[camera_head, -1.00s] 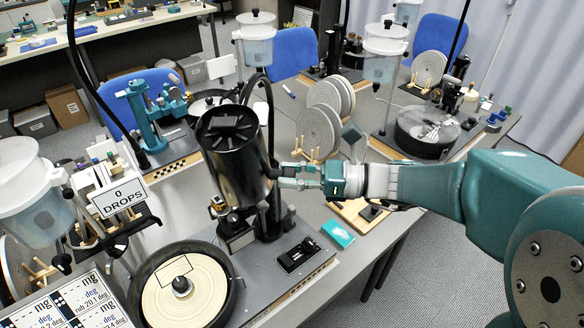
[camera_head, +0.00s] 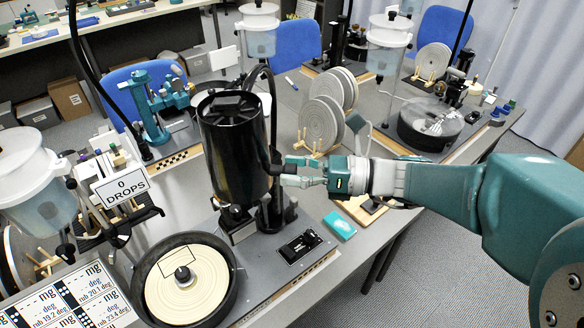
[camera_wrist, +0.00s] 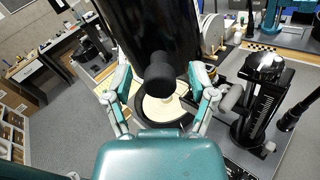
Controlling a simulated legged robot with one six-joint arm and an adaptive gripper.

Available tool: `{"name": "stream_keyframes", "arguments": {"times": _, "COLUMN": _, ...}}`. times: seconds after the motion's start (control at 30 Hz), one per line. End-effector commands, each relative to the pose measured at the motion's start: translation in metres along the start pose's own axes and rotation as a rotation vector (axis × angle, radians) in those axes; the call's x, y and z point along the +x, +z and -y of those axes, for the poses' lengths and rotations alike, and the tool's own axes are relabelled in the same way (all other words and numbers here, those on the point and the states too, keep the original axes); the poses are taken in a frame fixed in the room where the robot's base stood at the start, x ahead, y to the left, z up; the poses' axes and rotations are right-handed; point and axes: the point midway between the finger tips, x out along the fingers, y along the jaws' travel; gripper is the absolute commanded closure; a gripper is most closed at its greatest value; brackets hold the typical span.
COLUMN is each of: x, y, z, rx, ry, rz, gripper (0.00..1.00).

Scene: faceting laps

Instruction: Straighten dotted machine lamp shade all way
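The lamp shade (camera_head: 236,150) is a black cylinder on the machine in the middle of the head view. It stands nearly upright, with a slight lean I cannot measure. In the wrist view the shade (camera_wrist: 150,25) fills the top, and a dark round knob (camera_wrist: 160,80) sticks out toward me. My gripper (camera_head: 285,172) is at the shade's right side. In the wrist view its fingers (camera_wrist: 161,88) are spread on either side of the knob, with gaps visible. Contact with the shade is hard to tell. No dot mark shows on the shade itself.
A round cream lap (camera_head: 186,297) in a black pan is in front of the shade. A black post (camera_head: 272,205) stands close behind it. A teal box (camera_head: 339,225) lies at the table edge. Grey discs (camera_head: 320,125) stand in a rack behind my gripper. Cards with dots (camera_head: 75,300) are lower left.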

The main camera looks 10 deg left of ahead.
Motion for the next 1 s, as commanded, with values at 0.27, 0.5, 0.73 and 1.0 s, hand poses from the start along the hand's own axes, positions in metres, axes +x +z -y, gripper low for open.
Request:
{"name": "stream_keyframes", "arguments": {"times": 0.27, "x": -0.009, "y": 0.0, "z": 0.001, "rx": 0.001, "ry": -0.003, "rz": 0.0, "gripper": 0.27}}
{"name": "stream_keyframes", "arguments": {"times": 0.5, "x": -0.051, "y": -0.001, "z": 0.002, "rx": 0.001, "ry": -0.006, "rz": 0.0, "gripper": 0.27}}
{"name": "stream_keyframes", "arguments": {"times": 0.73, "x": -0.094, "y": -0.001, "z": 0.002, "rx": 0.001, "ry": -0.006, "rz": 0.001, "gripper": 0.27}}
{"name": "stream_keyframes", "arguments": {"times": 1.0, "x": -0.118, "y": -0.001, "z": 0.002, "rx": 0.002, "ry": -0.001, "rz": -0.001, "gripper": 0.27}}
